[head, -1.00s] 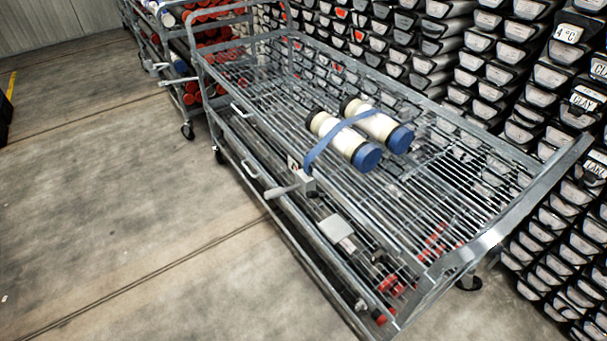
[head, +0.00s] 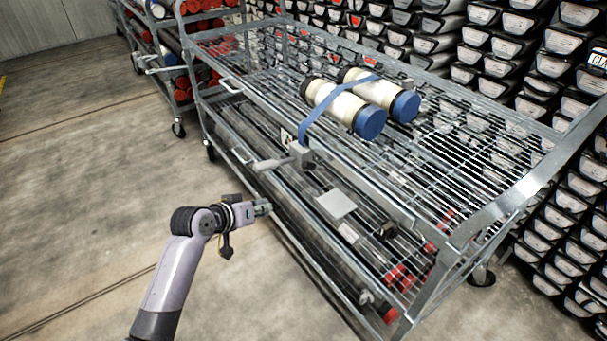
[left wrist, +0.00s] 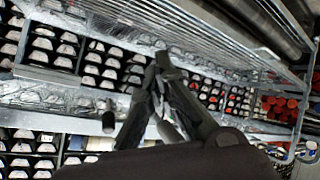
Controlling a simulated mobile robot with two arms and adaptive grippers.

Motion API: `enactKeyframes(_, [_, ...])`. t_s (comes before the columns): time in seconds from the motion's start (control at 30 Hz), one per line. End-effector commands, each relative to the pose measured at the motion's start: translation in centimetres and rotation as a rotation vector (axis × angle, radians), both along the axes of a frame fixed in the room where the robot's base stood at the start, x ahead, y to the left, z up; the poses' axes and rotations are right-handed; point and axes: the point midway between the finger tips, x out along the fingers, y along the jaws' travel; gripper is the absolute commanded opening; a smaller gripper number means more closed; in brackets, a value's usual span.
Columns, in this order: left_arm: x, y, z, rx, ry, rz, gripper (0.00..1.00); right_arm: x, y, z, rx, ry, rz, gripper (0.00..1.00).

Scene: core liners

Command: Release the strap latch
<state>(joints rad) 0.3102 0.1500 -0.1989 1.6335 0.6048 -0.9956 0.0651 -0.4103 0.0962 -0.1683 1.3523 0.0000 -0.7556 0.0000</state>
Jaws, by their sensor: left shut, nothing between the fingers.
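The strap latch (head: 299,156) is a grey block on the cart's near top rail, with a lever handle (head: 270,164) sticking out to the left. A blue strap (head: 322,118) runs from it over two cream core liners (head: 343,104) with blue and black end caps. My left gripper (head: 264,209) is shut and empty, below and slightly left of the handle, apart from it in the picture. In the left wrist view its fingers (left wrist: 163,62) meet at the tips, and I cannot make out the latch for certain. My right gripper is not in view.
The wire-mesh cart (head: 470,185) has a raised metal rail along its near side. A grey plate (head: 336,203) sits lower on that side. A second cart with red-capped tubes (head: 205,50) stands behind left. Racks of core boxes (head: 490,50) line the right. The floor at left is clear.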

Motion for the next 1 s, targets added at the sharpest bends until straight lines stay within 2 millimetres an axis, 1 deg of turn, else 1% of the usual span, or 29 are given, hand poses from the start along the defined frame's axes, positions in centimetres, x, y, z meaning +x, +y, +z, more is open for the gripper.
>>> enactKeyframes(0.03, [0.7, -1.1, 3.7, -0.028, -0.066, -0.041, 0.00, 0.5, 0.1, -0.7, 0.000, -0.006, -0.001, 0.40])
enactKeyframes(0.07, [0.9, -1.6, 6.1, -0.045, -0.091, -0.062, 0.00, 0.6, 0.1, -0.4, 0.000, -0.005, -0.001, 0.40])
enactKeyframes(0.1, [1.2, -2.2, 9.1, -0.065, -0.121, -0.086, 0.00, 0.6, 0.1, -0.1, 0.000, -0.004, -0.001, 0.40])
enactKeyframes(0.13, [1.4, -2.6, 10.9, -0.080, -0.142, -0.102, 0.00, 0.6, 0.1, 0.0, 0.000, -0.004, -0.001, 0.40])
enactKeyframes(0.2, [2.0, -3.3, 14.4, -0.111, -0.182, -0.129, 0.00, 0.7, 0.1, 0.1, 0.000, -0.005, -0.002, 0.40])
enactKeyframes(0.3, [3.0, -3.7, 16.8, -0.145, -0.207, -0.141, 0.00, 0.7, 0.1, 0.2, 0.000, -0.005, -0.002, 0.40])
enactKeyframes(0.43, [3.5, -3.8, 17.8, -0.166, -0.217, -0.142, 0.00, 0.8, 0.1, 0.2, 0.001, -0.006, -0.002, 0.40])
enactKeyframes(0.77, [3.7, -3.9, 17.7, -0.166, -0.218, -0.140, 0.00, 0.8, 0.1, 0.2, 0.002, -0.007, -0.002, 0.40])
enactKeyframes(0.87, [4.2, -4.4, 17.4, -0.167, -0.217, -0.139, 0.00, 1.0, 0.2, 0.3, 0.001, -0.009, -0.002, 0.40])
enactKeyframes(1.0, [5.8, -6.0, 16.7, -0.169, -0.217, -0.141, 0.00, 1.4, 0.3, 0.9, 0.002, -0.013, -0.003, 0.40])
